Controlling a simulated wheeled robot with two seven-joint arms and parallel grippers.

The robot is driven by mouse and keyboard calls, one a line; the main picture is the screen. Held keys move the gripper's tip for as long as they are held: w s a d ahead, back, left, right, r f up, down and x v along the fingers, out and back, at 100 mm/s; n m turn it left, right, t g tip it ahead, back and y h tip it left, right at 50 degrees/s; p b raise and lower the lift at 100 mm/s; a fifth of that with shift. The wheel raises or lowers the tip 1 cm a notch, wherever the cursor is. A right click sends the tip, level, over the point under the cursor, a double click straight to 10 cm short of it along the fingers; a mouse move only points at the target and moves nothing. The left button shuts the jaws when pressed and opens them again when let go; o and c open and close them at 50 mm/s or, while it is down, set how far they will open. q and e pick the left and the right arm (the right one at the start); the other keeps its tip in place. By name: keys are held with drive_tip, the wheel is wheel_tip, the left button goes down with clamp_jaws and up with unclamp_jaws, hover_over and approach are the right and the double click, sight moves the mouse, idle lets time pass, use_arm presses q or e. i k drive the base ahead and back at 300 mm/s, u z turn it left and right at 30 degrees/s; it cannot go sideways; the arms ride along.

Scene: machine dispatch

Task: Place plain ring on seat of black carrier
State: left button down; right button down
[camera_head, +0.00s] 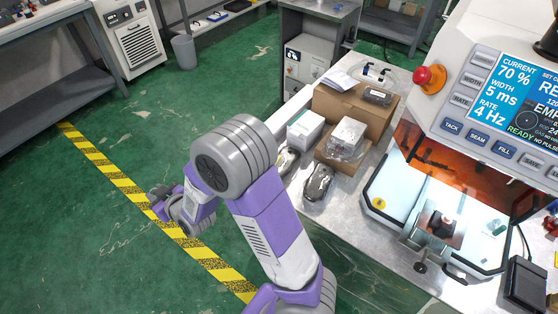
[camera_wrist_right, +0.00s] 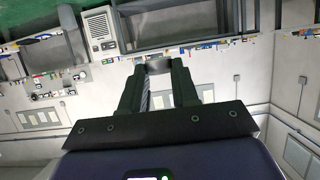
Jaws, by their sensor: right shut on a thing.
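My right gripper (camera_head: 160,196) hangs over the green floor, left of the workbench and well away from the machine. In the right wrist view its two dark fingers (camera_wrist_right: 159,68) are shut on a small dark grey thing (camera_wrist_right: 159,65) at the tips. It shows nearly edge-on, so I cannot tell whether it is the plain ring. A small black holder (camera_head: 442,226), which looks like the black carrier, stands inside the lit machine chamber at the right. Its seat is too small to make out. My left gripper is not in view.
The bench (camera_head: 345,205) holds a cardboard box (camera_head: 345,113), a white box (camera_head: 305,130) and dark packaged items (camera_head: 318,184). The machine's display panel (camera_head: 515,95) overhangs the chamber opening. A black box (camera_head: 526,284) stands at the right. The floor (camera_head: 80,230) beside the yellow-black stripe is clear.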

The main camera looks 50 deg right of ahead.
sight(448, 220)
drive_tip(key=i, duration=0.55)
drive_tip(key=z, duration=2.25)
